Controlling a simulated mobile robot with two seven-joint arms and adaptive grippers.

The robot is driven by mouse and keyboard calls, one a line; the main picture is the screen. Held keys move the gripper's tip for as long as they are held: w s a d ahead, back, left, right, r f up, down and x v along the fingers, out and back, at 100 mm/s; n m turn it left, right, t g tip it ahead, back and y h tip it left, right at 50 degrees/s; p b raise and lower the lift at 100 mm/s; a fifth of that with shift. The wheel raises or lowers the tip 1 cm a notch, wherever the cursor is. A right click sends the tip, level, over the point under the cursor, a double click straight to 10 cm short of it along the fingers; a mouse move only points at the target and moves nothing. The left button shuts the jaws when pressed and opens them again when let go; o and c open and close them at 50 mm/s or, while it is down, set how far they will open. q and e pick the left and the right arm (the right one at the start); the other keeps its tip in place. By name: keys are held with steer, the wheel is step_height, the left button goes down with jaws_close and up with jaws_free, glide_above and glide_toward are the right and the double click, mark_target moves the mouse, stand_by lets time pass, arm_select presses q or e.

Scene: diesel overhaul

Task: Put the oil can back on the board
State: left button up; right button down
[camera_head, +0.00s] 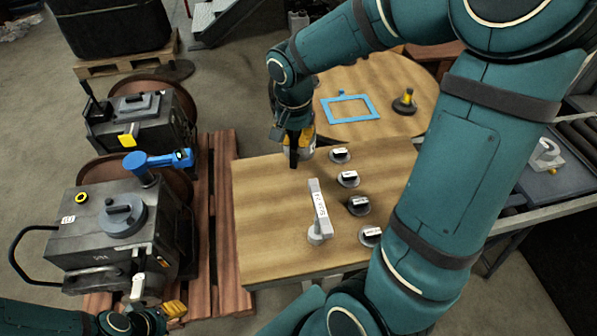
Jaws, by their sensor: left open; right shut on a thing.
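My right gripper (294,152) hangs down at the far edge of the square wooden top (265,222). It is shut on a yellow and grey thing, which looks like the oil can (308,142). The gripper hides much of the can, and I cannot tell whether the can touches the wood. My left gripper (160,314) is open at the bottom left, below the dark grey machine and away from the can; its fingers are small and partly unclear. I cannot tell for certain which surface is the board.
Several small labelled pieces (348,178) and a grey lever-shaped part (319,212) stand on the square top. Behind it, a round wooden table holds a blue frame (350,108) and a black-yellow piece (405,101). A blue tool (158,163) rests on the left machines.

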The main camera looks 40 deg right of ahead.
step_height(320, 180, down, 9)
steer(key=shift+f+b, duration=0.2)
steer(key=shift+b, duration=0.75)
steer(key=c, duration=1.1)
jaws_free()
steer(key=shift+c, duration=0.2)
steer(key=shift+r, duration=0.15)
steer(key=r, duration=0.4)
steer(key=r+p, duration=0.1)
steer(key=r, duration=0.3)
steer(key=a+r+p, duration=0.1)
steer(key=r, duration=0.2)
steer(key=shift+s+r, duration=0.35)
steer(key=shift+r, duration=0.05)
